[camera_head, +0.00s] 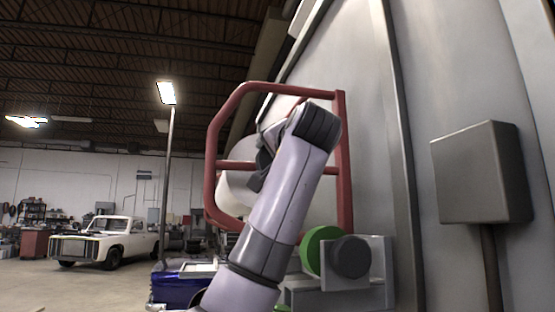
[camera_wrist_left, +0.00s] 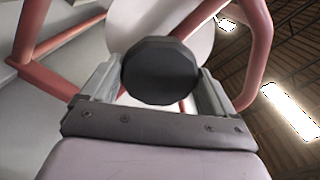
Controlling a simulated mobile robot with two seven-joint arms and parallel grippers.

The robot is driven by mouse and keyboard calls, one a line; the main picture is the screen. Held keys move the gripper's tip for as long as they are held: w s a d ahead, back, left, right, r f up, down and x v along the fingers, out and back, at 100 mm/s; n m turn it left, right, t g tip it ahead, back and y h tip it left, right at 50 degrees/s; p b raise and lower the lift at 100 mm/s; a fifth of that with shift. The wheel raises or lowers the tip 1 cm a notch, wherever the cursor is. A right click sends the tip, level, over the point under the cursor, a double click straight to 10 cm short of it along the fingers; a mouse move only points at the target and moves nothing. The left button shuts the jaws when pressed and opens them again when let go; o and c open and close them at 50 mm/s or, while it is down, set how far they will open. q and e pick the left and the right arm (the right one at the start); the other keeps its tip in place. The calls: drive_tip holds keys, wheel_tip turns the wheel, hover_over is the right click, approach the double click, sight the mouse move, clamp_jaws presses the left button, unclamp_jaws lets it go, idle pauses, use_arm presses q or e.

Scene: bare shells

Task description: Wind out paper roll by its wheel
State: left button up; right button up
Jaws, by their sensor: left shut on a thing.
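A white paper roll (camera_head: 235,192) hangs inside a red tubular frame (camera_head: 212,150) beside the grey wall. The roll also shows in the left wrist view (camera_wrist_left: 199,42), behind a dark, many-sided round knob (camera_wrist_left: 160,72). I cannot tell whether this knob is the wheel's handle. My left gripper (camera_wrist_left: 158,85) is shut on the knob, with one finger on each side of it. In the head view my left arm reaches up in front of the frame and hides part of the roll and the gripper's grasp. My right gripper is not in view.
A green disc (camera_head: 313,249) and a dark cylinder (camera_head: 350,257) sit on a grey bracket (camera_head: 381,270) low on the wall. A grey box (camera_head: 480,173) stands on a post at right. A white truck (camera_head: 108,240) is far left, with open floor before it.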

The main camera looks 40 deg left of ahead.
use_arm(q)
drive_tip(key=shift+f+n, duration=0.15)
drive_tip(key=shift+n, duration=0.35)
drive_tip(key=o, duration=1.3)
drive_tip(key=shift+c, duration=0.2)
drive_tip(key=b+v, duration=0.2)
drive_tip(key=v, duration=0.5)
drive_tip(key=shift+s, duration=0.1)
